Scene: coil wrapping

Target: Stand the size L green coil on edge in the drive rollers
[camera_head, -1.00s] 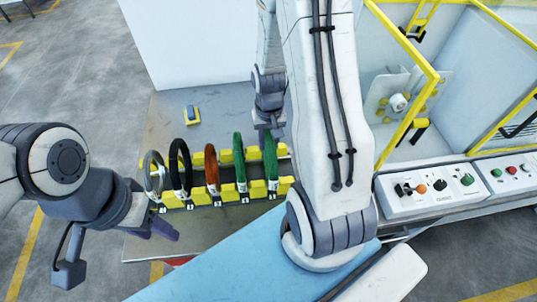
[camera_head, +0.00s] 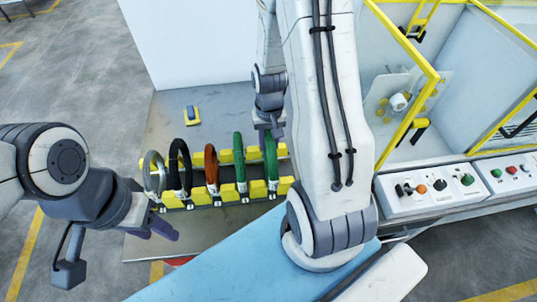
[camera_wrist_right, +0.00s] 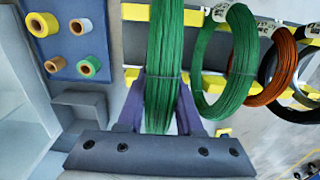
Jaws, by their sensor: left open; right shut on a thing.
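My right gripper (camera_wrist_right: 163,105) is shut on a green coil (camera_wrist_right: 163,50), its purple fingers on either side. In the head view this coil (camera_head: 270,158) stands on edge at the right end of the rack, with my right gripper (camera_head: 268,128) just behind it. A second green coil (camera_head: 241,165) stands to its left; it also shows in the right wrist view (camera_wrist_right: 238,85). I cannot read a size on either. My left gripper (camera_head: 160,230) is open and empty in front of the rack's left end. The wheel-like parts (camera_head: 398,102) in the machine may include the drive rollers; I cannot tell.
The yellow-block rack (camera_head: 230,193) also holds an orange coil (camera_head: 211,170), a black coil (camera_head: 180,168) and a silver coil (camera_head: 154,175). A yellow-framed machine (camera_head: 432,78) with a button panel (camera_head: 435,190) is at the right. Spools (camera_wrist_right: 80,26) show in the wrist view.

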